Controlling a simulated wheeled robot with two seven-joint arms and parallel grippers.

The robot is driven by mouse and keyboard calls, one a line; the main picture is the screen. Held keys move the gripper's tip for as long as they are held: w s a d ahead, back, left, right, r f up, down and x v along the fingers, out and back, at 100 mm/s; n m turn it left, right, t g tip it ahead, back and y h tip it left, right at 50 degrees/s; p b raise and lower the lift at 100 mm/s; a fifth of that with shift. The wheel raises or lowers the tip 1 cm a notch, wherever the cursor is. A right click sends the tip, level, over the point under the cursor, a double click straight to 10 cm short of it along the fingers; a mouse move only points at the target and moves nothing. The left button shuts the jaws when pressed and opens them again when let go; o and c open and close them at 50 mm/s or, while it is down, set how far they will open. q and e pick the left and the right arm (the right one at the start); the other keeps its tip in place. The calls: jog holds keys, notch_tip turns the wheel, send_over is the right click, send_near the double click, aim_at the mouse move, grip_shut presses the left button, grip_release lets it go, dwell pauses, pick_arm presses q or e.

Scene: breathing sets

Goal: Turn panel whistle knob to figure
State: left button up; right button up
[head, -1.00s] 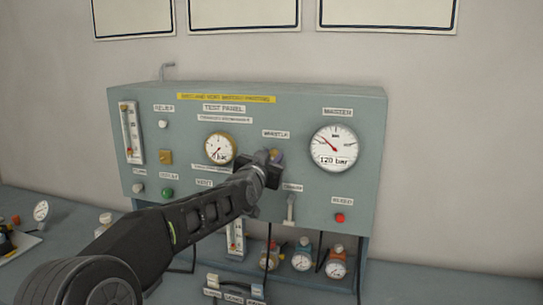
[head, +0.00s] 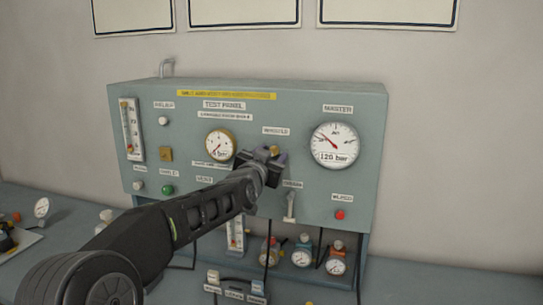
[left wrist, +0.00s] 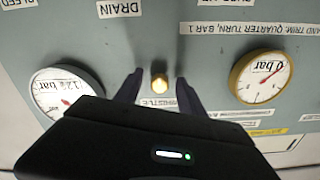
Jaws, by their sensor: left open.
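The grey-green test panel (head: 300,200) stands on the bench against the wall. Its small brass whistle knob (left wrist: 159,82) shows in the left wrist view, above the whistle label (left wrist: 153,102), which is upside down there. My left gripper (left wrist: 159,88) is open, with one dark finger on each side of the knob and a visible gap on both sides. In the head view my left gripper (head: 266,156) is at the panel just below the whistle label (head: 276,131) and largely hides the knob. My right gripper is in neither view.
A brass-rimmed gauge (head: 219,145) lies left of my gripper and the large master gauge (head: 335,145) right of it. A lever (head: 290,207) and a red button (head: 340,214) sit lower on the panel. Several small regulators stand on the bench below.

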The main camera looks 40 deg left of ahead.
pick_arm(q)
jog(key=b+v, duration=0.1)
jog(key=v, duration=0.6)
jog(key=shift+s+d+b, duration=0.15)
jog(key=shift+s+b, duration=0.15)
jog(key=shift+s, duration=0.05)
dwell(0.4)
